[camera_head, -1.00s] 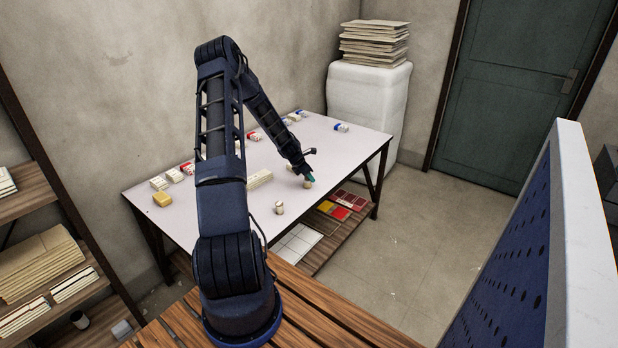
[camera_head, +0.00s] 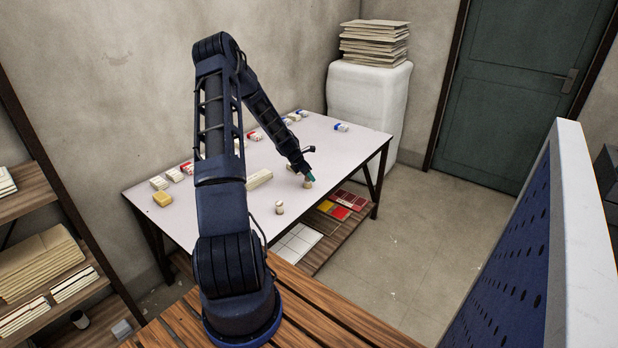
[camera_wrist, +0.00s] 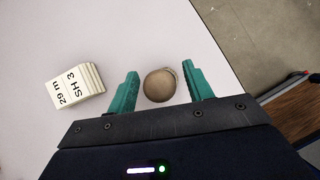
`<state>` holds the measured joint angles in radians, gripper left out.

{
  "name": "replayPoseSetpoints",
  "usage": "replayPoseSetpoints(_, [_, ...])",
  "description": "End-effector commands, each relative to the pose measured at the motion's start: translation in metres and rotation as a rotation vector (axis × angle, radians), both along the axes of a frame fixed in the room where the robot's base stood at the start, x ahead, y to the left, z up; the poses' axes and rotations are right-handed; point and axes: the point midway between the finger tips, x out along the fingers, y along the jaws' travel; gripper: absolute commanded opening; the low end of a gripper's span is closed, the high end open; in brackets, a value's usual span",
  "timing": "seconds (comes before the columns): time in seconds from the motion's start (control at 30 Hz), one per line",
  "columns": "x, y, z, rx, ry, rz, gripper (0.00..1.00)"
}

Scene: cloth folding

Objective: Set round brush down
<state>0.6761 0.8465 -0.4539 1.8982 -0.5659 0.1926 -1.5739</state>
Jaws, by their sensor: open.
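The round brush (camera_wrist: 158,86) shows in the wrist view as a tan, round-topped piece on the white table, seen from above. It also shows in the head view (camera_head: 308,185), standing near the table's front right edge. My gripper (camera_wrist: 161,73) is open, with one teal finger on each side of the brush. There are gaps between the brush and both fingers. In the head view my gripper (camera_head: 310,177) is low, right at the brush and partly covering it. The brush's underside is hidden.
A pale block marked "SH 3" (camera_wrist: 75,87) lies left of my gripper in the wrist view. A small round piece (camera_head: 279,208) stands nearer on the white table (camera_head: 230,215). Several boxes line the table's far side. The table's edge is close on the right.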

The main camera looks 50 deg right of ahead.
Motion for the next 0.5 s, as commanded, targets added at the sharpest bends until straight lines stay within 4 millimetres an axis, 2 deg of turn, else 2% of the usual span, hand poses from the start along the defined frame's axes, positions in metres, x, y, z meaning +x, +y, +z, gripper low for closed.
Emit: replayPoseSetpoints(0.5, [0.016, 0.038, 0.073, -0.001, -0.002, 0.0, 0.51])
